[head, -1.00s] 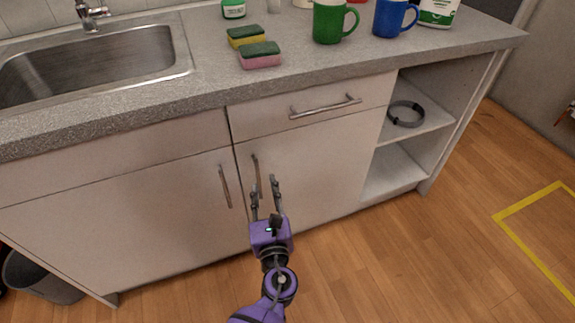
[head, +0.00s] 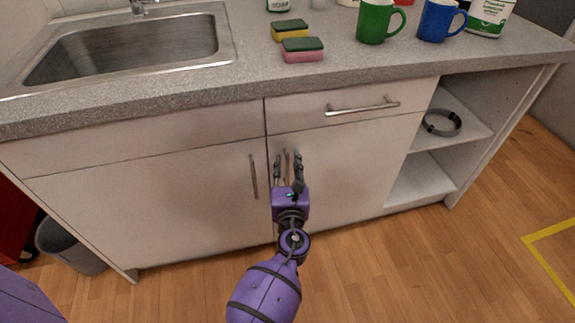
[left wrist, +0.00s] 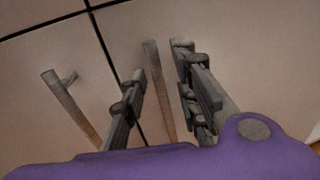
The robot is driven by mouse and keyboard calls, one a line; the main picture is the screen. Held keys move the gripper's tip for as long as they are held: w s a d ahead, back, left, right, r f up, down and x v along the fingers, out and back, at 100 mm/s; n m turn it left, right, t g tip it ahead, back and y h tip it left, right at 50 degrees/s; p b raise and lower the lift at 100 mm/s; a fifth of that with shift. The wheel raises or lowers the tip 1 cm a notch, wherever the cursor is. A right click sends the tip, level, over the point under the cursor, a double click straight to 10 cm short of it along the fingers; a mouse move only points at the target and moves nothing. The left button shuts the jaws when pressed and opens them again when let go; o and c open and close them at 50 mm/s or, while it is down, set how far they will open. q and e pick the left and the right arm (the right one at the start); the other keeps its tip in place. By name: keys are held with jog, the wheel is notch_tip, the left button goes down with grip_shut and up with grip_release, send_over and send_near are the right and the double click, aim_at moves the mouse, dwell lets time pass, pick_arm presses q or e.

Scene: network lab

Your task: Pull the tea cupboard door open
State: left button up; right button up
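The right cupboard door (head: 345,170) is shut, with a thin upright metal handle (head: 286,163) near its left edge. The left cupboard door (head: 150,215) is also shut, with its own upright handle (head: 253,177). No label shows which is the tea cupboard. My left gripper (head: 288,160) is open at the right door's handle. In the left wrist view, this handle (left wrist: 156,80) stands between the two spread fingers (left wrist: 158,75), with a gap visible on its left side. Contact with the right finger cannot be told. My right gripper is not in view.
A drawer with a horizontal handle (head: 362,107) is above the right door. Open shelves (head: 420,178) with a coiled cable (head: 441,123) are at the right. The counter bears a sink (head: 125,50), sponges (head: 303,50) and mugs (head: 379,22). A grey bin (head: 70,245) stands at the left.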

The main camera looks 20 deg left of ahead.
pick_arm(q)
grip_shut()
